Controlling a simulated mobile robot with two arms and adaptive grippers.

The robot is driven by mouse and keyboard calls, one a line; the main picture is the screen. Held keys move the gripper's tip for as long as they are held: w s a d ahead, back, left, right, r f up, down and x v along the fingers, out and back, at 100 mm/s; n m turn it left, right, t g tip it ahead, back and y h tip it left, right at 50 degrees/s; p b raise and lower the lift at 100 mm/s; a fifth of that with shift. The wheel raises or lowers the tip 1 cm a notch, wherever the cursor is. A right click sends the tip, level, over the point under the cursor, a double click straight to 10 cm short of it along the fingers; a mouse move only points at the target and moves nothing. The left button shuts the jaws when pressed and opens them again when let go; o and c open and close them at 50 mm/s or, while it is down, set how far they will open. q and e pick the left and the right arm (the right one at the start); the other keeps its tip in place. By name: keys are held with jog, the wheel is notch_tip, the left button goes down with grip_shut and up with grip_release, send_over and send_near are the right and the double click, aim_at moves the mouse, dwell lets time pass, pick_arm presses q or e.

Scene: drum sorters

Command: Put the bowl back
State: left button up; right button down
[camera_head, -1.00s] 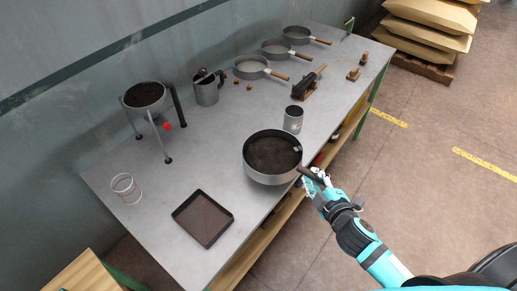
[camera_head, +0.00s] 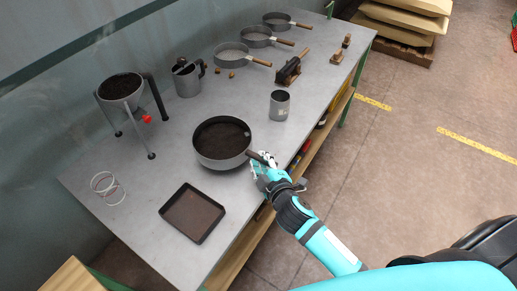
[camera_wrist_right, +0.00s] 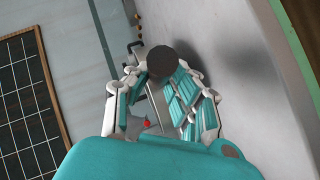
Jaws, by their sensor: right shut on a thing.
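The bowl (camera_head: 216,160) is a round grey metal pan with a dark brown inside and a short dark handle. It is over the near half of the grey table; I cannot tell whether it touches the top. My right gripper (camera_head: 262,164) is shut on its handle, at the bowl's right side. In the right wrist view the same gripper (camera_wrist_right: 160,88) has its fingers around the handle, whose dark round end (camera_wrist_right: 172,62) shows between them. The bowl's body is not clear in that view. My left gripper is not in view.
A dark square tray (camera_head: 193,213) lies in front of the bowl, a metal cup (camera_head: 280,105) stands to its right.

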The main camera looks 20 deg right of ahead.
aim_at(237, 149)
jog(key=w, duration=0.2)
jog(key=w+d, duration=0.1)
jog(key=w, duration=0.3)
jog(key=shift+d+f+p, duration=0.15)
jog(key=shift+d+p, duration=0.25)
jog(key=shift+f, duration=1.8)
jog(key=shift+f+b, duration=0.2)
jog(key=shift+b, duration=0.15)
jog(key=c, duration=1.2)
grip_release()
jog(key=shift+o, duration=0.2)
